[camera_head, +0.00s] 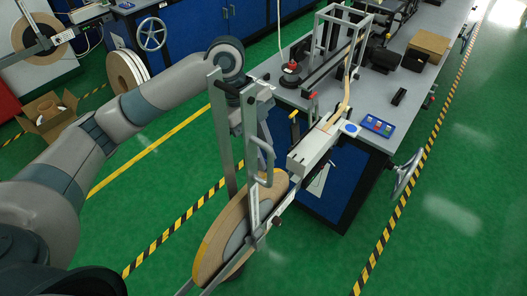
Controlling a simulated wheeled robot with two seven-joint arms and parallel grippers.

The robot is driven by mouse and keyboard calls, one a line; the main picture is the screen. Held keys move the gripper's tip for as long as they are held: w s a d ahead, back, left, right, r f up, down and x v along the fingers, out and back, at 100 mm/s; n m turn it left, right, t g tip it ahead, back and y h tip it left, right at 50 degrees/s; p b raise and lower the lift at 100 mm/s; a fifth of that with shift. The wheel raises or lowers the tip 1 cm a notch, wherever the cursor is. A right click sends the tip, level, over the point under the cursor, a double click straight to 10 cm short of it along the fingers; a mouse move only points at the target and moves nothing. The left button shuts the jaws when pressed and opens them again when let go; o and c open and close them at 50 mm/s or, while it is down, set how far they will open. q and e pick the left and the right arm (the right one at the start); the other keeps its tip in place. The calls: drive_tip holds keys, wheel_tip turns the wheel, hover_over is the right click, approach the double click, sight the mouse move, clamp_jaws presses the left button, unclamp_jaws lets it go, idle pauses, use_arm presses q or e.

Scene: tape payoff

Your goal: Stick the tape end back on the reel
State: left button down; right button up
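A large tan reel (215,236) with a grey hub stands on edge in a metal payoff frame (222,140) at the lower middle. A pale tape strip (347,92) runs down from the machine on the bench to a white block (313,150) above and right of the reel. I cannot make out a loose tape end on the reel. My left arm comes in from the left, and its wrist is above the frame's top. My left gripper (232,88) is small, dark and partly hidden by the metal posts; its fingers do not show clearly. My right gripper is not in view.
A grey workbench (400,110) carries a blue tray (377,125), a red-based device (290,78) and a cardboard box (429,44). A handwheel (407,172) sticks out at its right end. An open carton (46,112) stands at left. Green floor is clear at lower right.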

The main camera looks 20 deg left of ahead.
use_arm(q)
drive_tip(key=shift+f, duration=0.8)
drive_tip(key=shift+f+b, duration=0.35)
drive_tip(key=shift+f, duration=0.15)
idle(0.4)
drive_tip(key=shift+f+p, duration=0.15)
drive_tip(key=shift+p, duration=0.2)
drive_tip(key=shift+s+f, duration=0.15)
idle(0.7)
wheel_tip(320, 180, up, 2)
drive_tip(key=shift+p, duration=1.05)
wheel_tip(320, 180, up, 6)
drive_tip(key=p, duration=0.6)
drive_tip(key=shift+r, duration=0.25)
